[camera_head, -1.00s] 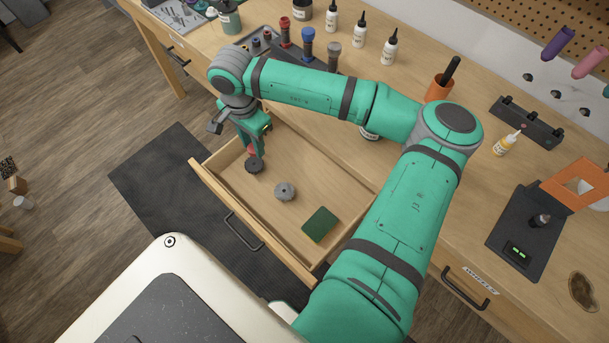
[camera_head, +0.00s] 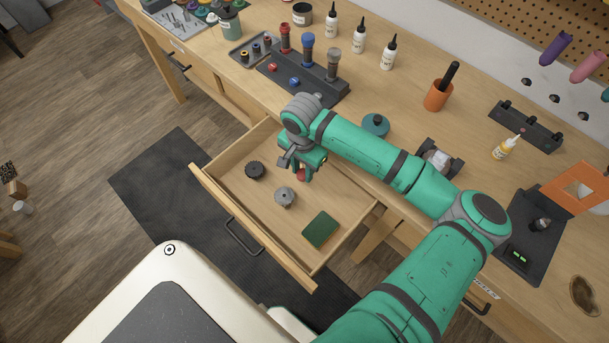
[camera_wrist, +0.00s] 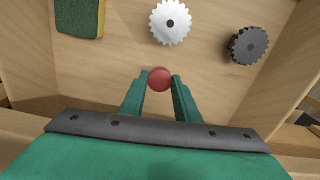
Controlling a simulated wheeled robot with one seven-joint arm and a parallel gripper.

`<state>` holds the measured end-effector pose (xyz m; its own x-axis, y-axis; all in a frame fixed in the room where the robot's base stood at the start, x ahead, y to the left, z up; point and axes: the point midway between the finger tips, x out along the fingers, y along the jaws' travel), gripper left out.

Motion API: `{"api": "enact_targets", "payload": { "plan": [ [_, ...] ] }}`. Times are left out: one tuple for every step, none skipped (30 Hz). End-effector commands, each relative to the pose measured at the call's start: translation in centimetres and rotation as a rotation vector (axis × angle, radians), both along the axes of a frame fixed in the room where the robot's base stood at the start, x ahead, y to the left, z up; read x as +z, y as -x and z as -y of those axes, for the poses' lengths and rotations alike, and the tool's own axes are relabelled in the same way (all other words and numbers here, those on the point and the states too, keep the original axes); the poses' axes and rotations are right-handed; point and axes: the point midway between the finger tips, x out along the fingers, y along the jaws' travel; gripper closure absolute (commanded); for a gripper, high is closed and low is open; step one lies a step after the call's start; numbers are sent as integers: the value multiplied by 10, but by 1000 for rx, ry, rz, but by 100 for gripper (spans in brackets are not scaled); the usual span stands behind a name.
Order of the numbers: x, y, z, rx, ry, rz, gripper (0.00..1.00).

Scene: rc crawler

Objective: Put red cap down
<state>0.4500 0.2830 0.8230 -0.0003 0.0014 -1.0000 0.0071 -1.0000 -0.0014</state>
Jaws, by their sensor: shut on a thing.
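The red cap (camera_wrist: 161,79) is a small round red piece between the fingertips of my gripper (camera_wrist: 160,84) in the wrist view. My gripper is shut on it. In the head view my gripper (camera_head: 303,174) is over the back part of the open drawer (camera_head: 270,257), and only a bit of the red cap (camera_head: 301,175) shows below it. The cap appears held above the drawer floor, though the gap is hard to judge.
In the drawer lie a dark gear (camera_head: 255,170), a light grey gear (camera_head: 285,196) and a green pad (camera_head: 320,229). The workbench (camera_head: 400,75) behind holds a dark rack (camera_head: 300,82) with capped tubes, white bottles and an orange cup (camera_head: 438,95). Bare drawer floor lies between the pieces.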

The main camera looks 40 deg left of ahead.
Motion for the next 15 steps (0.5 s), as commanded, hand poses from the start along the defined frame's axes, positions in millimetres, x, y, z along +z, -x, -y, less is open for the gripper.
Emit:
{"api": "enact_targets", "payload": {
  "plan": [
    [-5,-1,3,-3,0,-3,93],
    [-9,-2,6,-4,0,-3,93],
    [-14,-2,5,-2,0,-5,93],
    [-18,-1,5,-1,-1,-5,93],
    [-22,-1,4,-1,-1,-5,93],
    [-26,-1,4,-2,0,-5,93],
    [-29,-2,4,-2,0,-4,93],
    [-32,-2,5,-2,0,-4,93],
    [-34,-2,5,-1,0,-4,93],
    [-36,-2,5,-1,0,-3,93],
    [-37,-2,5,-1,0,-2,93],
    [-38,-2,5,-1,0,-2,93],
    [-38,-3,5,-1,1,-1,93],
    [-38,-3,5,-1,1,-1,93],
    [-38,-3,5,-1,1,-1,93]
  ]
}}
